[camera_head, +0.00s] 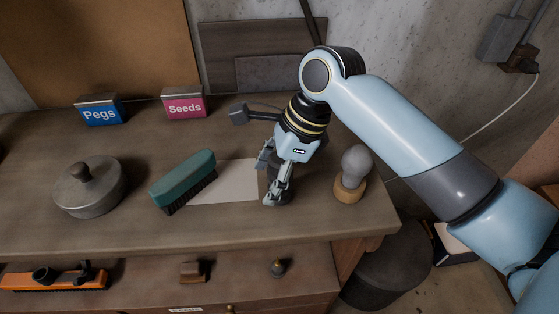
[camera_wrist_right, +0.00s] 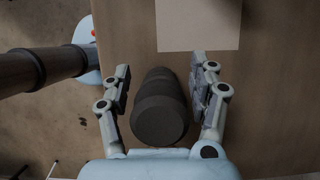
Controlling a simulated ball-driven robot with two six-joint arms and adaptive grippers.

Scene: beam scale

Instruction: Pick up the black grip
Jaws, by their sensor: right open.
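The black grip is a dark, ribbed, rounded piece (camera_wrist_right: 160,108). It stands on the bench near the front edge, right of a white sheet. In the head view only part of it (camera_head: 284,197) shows below my right gripper (camera_head: 268,182). In the right wrist view my right gripper (camera_wrist_right: 160,72) is open, with one finger on each side of the grip. A narrow gap shows on each side there. My left gripper is not in view.
A white sheet (camera_head: 228,181) and a green brush (camera_head: 184,178) lie to the left. A bulb-shaped tool with a wooden base (camera_head: 350,189) stands close on the right. A lidded metal pot (camera_head: 90,190), a Pegs box (camera_head: 99,112) and a Seeds box (camera_head: 184,105) stand farther off.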

